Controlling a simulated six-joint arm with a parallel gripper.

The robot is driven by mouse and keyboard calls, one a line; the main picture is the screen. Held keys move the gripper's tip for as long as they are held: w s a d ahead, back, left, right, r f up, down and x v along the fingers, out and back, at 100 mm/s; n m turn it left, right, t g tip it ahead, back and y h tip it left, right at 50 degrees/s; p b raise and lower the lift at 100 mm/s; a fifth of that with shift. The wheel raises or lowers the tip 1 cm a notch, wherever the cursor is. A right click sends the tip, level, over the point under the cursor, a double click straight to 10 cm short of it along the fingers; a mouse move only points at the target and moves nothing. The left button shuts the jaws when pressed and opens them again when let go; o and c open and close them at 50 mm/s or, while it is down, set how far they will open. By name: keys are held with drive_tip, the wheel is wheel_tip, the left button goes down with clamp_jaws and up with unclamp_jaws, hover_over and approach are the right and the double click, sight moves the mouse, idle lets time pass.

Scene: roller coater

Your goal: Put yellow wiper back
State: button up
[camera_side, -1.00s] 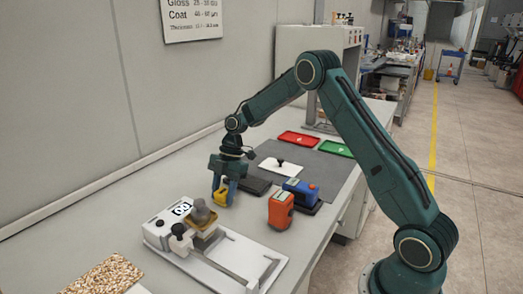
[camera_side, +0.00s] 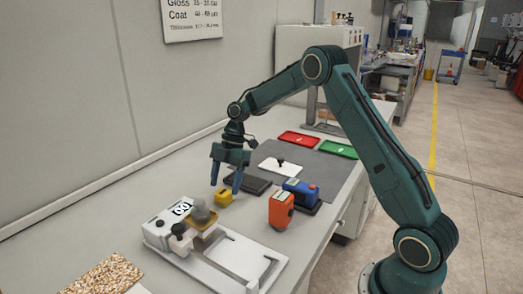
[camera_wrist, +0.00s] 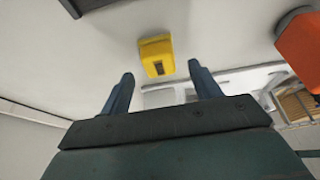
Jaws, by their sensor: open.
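The yellow wiper (camera_side: 223,197) is a small yellow block on the grey table, between the white coater and the dark pad. It also shows in the wrist view (camera_wrist: 155,57), just beyond my fingertips. My gripper (camera_side: 226,188) is open and empty. Its two blue fingers point down above the wiper, apart from it. In the wrist view my gripper (camera_wrist: 165,85) shows a clear gap between its fingers, with nothing held.
The white roller coater (camera_side: 215,250) stands in front of the wiper. An orange device (camera_side: 281,210) and a blue device (camera_side: 301,190) stand to the right. A dark flat pad (camera_side: 247,182) lies behind. Red (camera_side: 299,139) and green (camera_side: 338,149) trays sit farther back.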

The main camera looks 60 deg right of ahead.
drive_tip(key=v, duration=0.8)
drive_tip(key=shift+r, duration=0.2)
drive_tip(key=shift+d, duration=0.1)
idle(0.3)
drive_tip(key=s+a+r+m+t+h, duration=0.2)
drive_tip(key=s+a+r+m+t, duration=0.1)
drive_tip(key=s+a+r+m, duration=0.85)
drive_tip(key=s+d+f+m+t+h, duration=0.1)
drive_tip(key=s+m, duration=0.5)
drive_tip(key=s, duration=1.5)
drive_tip(key=shift+d+f+t+h, duration=0.2)
drive_tip(key=shift+f+t+h, duration=0.25)
drive_tip(key=shift+t+h, duration=0.35)
